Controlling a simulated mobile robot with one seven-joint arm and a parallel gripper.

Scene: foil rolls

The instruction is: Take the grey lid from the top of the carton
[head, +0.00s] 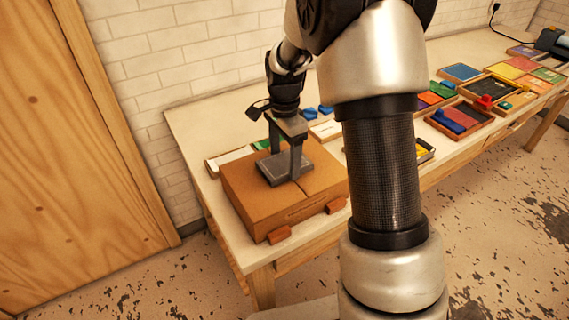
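The brown carton (243,203) stands on the near left end of the table. The flat grey lid (276,174) lies on the carton's top, or very close to it. My gripper (285,165) points down over the lid. Its two fingers are spread apart, one at the lid's far edge and one at its near edge. I cannot tell whether they press on the lid or stand just clear of it. My arm hides part of the table to the right of the carton.
Reddish-brown blocks (279,235) sit by the carton's front edge. A white and green item and blue pieces (318,112) lie behind it. Several coloured trays (461,117) fill the table's right part. A brick wall (160,60) stands behind.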

